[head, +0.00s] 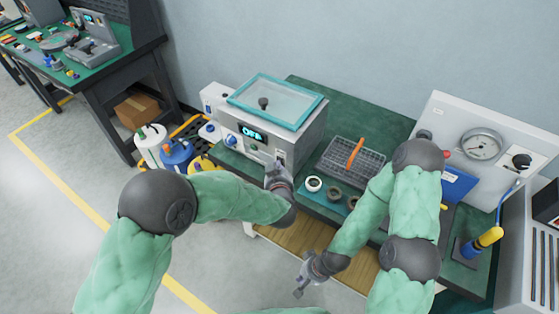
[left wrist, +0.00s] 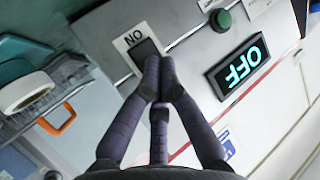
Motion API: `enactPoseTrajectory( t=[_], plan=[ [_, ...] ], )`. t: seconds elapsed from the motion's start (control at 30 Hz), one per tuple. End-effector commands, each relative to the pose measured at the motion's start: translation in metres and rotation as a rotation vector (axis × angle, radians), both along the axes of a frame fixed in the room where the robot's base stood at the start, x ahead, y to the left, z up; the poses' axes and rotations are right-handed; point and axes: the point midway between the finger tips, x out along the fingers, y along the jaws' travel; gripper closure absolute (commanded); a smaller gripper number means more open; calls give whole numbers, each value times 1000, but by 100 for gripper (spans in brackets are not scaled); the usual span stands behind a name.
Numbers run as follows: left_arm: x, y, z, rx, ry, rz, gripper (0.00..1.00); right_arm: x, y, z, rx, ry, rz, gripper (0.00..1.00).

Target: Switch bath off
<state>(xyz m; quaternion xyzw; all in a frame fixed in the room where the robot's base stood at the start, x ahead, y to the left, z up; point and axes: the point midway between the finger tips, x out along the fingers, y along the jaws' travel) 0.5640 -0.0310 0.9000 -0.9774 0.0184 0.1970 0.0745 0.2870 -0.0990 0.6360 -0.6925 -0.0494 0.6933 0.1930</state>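The bath (head: 264,115) is a grey box with a teal-framed clear lid on the green bench. Its lit display (head: 251,134) reads OFF, and it also shows upside down in the left wrist view (left wrist: 239,67). A dark rocker switch (left wrist: 143,50) with an ON label is on its front panel. My left gripper (head: 276,165) is at the right part of this panel. In the left wrist view its fingers (left wrist: 158,66) are together, with their tips at the switch's lower edge; contact is unclear. My right gripper (head: 300,290) hangs low in front of the bench, its fingers too small to read.
Right of the bath are a grey rack (head: 343,169) with an orange item (head: 355,153), and small round pots (head: 314,184). A gauge panel (head: 480,144) stands at the right. Bottles (head: 151,142) stand on the left. A green button (left wrist: 221,19) is near the display.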

Motion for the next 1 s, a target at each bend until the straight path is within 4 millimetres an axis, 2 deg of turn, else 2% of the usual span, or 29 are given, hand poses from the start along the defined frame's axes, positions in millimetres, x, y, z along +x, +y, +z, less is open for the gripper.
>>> enactPoseTrajectory(
  t=[0.83, 1.0],
  plan=[
    [-13, 9, -2, 0, 0, 0, 100, 0, 0, 4, 0, 0, 0, 100],
    [-22, 16, -4, 0, 2, 0, 100, 0, 0, 5, 0, 0, 0, 100]
  ],
)
